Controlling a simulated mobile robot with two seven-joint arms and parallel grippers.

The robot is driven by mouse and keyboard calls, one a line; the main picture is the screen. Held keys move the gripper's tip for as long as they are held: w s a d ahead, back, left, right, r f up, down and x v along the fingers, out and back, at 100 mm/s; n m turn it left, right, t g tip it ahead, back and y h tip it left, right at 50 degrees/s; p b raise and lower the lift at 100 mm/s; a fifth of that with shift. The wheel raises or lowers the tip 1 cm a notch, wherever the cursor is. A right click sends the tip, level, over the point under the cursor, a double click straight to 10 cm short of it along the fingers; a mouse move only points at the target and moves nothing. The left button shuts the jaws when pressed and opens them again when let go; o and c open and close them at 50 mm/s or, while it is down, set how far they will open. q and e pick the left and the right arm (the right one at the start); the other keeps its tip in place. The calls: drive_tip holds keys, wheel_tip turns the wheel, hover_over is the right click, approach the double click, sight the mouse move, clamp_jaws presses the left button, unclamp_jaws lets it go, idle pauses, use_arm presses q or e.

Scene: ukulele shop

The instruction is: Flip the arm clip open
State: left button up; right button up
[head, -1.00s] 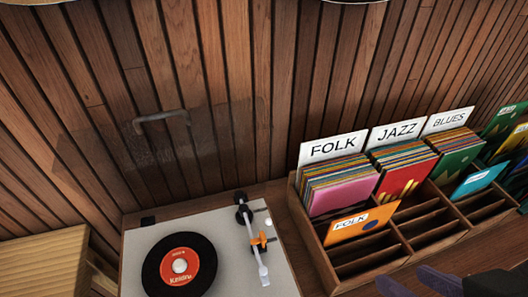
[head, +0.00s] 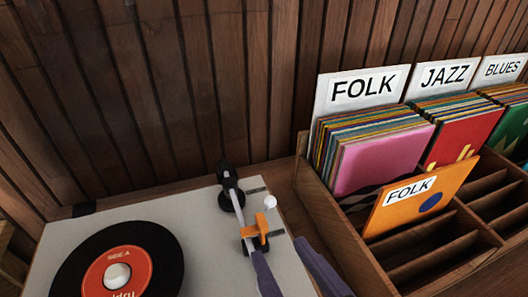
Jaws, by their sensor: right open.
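The orange arm clip (head: 255,231) sits at the turntable's right side, around or against the grey tonearm (head: 240,208); I cannot tell if it is latched. The turntable (head: 190,211) has a white top and a black record with a red label (head: 128,268). My right gripper (head: 279,248) comes in from the bottom with two purple fingers apart. Its left finger is just below the clip and covers the tonearm's front end. Its right finger is over the turntable's right edge. Nothing shows between the fingers. My left gripper is out of view.
A wooden record crate (head: 322,200) stands to the right, with folk, jazz and blues dividers and several sleeves. An orange folk sleeve (head: 418,197) leans in its front row. A slatted wood wall (head: 200,90) rises behind. A narrow strip of counter separates turntable and crate.

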sight(261, 220)
drive_tip(key=b+x, duration=0.1)
drive_tip(key=x, duration=0.6)
clamp_jaws()
idle(0.5)
